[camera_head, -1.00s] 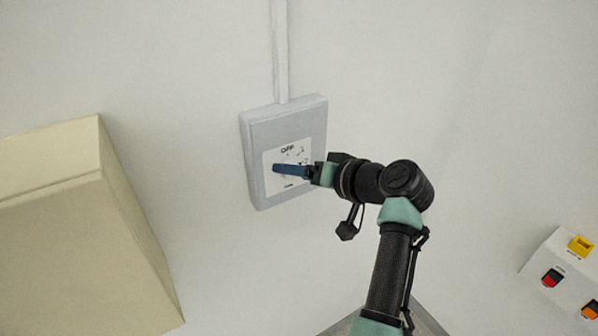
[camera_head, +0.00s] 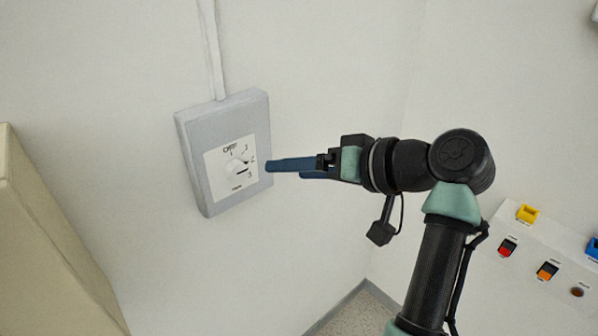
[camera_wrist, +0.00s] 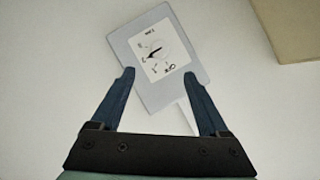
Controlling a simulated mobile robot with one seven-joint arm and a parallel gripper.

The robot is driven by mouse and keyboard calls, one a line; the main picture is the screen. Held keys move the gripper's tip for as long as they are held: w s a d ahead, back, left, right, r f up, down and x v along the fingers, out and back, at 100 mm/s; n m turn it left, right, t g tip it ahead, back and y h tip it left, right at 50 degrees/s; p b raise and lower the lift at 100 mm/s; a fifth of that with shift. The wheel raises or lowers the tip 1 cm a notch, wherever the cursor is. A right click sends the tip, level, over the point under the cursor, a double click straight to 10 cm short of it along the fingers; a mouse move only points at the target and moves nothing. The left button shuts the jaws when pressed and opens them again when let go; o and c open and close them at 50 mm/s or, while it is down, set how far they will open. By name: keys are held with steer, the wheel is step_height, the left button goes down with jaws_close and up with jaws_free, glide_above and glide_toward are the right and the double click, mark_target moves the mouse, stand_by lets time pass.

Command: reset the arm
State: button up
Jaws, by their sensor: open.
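The rotary switch is a grey box (camera_head: 196,130) on the wall with a white label plate marked OFF, 1, 2 and 3. Its round white knob (camera_head: 236,168) is at the plate's middle, and a dark mark on it points towards the 3 side. My gripper (camera_head: 268,168), with blue fingers, is at the right of the box, apart from the knob. In the wrist view my gripper (camera_wrist: 162,75) has its two fingers spread wide and empty, with the switch box (camera_wrist: 125,42) and its knob (camera_wrist: 158,50) beyond them.
A white conduit (camera_head: 211,50) runs up the wall from the box. A beige cabinet (camera_head: 45,260) stands at left. At right is a white panel with a yellow part (camera_head: 527,213), a red button (camera_head: 508,247) and an orange button (camera_head: 547,270). The wall between is clear.

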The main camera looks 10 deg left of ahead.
steer(key=d+r+m+t+h, duration=0.35)
steer(key=r+t+h, duration=0.25)
steer(key=r+t, duration=0.9)
steer(key=s+d+r+m+t+h, duration=0.1)
steer(key=s+d+r+t+h, duration=0.1)
steer(key=s+r, duration=0.6)
steer(key=s+d+r+m+t+h, duration=0.1)
steer(key=s+d+r+t+h, duration=0.1)
steer(key=s+r+t, duration=0.3)
steer(key=s+r+h, duration=0.1)
steer(key=s+r, duration=0.2)
steer(key=shift+s+d+r+h, duration=0.2)
steer(key=shift+s+r+h, duration=0.1)
steer(key=shift+s+h, duration=0.1)
steer(key=shift+w, duration=0.1)
